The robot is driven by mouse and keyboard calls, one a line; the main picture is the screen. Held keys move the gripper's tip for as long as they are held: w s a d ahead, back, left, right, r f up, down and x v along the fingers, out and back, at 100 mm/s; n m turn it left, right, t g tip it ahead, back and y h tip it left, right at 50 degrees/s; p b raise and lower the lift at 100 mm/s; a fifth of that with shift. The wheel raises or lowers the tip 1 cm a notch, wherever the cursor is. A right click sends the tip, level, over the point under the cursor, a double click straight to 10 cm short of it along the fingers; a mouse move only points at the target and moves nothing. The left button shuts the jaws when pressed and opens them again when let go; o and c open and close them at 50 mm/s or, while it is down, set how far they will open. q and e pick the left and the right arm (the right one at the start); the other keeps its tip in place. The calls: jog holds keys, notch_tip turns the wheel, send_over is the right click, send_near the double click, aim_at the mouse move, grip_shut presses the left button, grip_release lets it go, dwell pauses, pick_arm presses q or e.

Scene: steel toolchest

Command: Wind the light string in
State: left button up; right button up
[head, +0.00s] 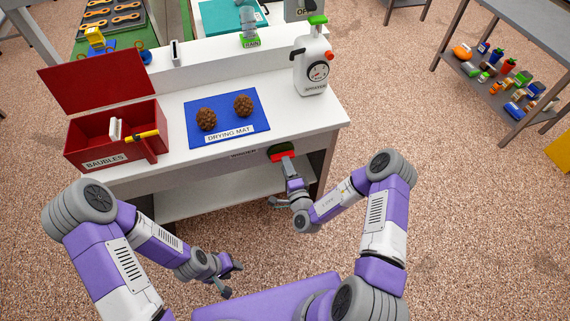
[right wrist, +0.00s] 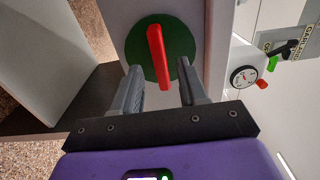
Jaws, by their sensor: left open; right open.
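The winder is a green disc (right wrist: 178,47) with a red bar handle (right wrist: 157,52) across it, on the front face of the white bench. In the head view, the red handle (head: 283,156) shows below the front edge, right of a partly readable label. My right gripper (right wrist: 160,72) is open in front of the disc, its fingers on either side of the bar's near end. In the head view, the right gripper (head: 287,168) covers part of the winder. My left gripper (head: 232,281) is open and empty, low in front of the bench. I cannot make out a light string.
On the bench (head: 215,168) are an open red baubles box (head: 88,153), a blue drying mat (head: 258,123) with two brown cones, and a white canister (head: 313,68) with a gauge. A grey shelf table (head: 508,52) stands at right. The floor between is clear.

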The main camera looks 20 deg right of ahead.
jog(key=shift+w, duration=1.1)
grip_shut()
